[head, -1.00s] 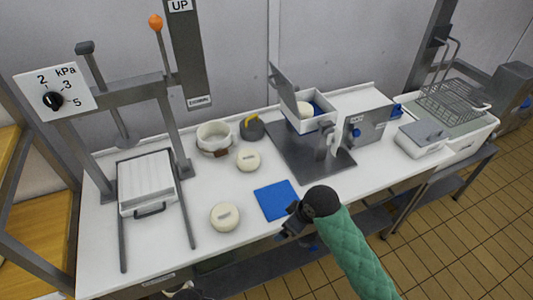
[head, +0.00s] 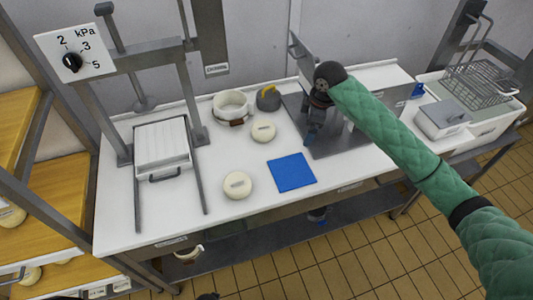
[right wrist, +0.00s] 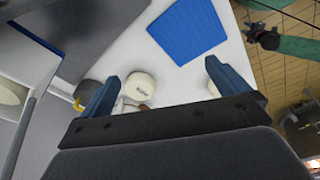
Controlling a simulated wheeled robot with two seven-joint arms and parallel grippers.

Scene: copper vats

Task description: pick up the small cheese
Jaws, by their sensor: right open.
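Two round cream cheeses lie on the white worktop. The rear cheese (head: 263,131) looks slightly smaller than the front cheese (head: 237,185), though distance may explain that. My right gripper (head: 309,137) is open and empty, above the steel plate to the right of the rear cheese. In the right wrist view, the rear cheese (right wrist: 140,86) shows beyond the jaws, near the left finger. The front cheese (right wrist: 213,89) is partly hidden by the right finger.
A blue mat (head: 292,172) lies right of the front cheese. A white pot (head: 230,106) and a grey item with a yellow handle (head: 268,98) stand behind the rear cheese. The steel plate (head: 345,137) holds equipment mostly hidden by my arm. A press (head: 162,145) stands left.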

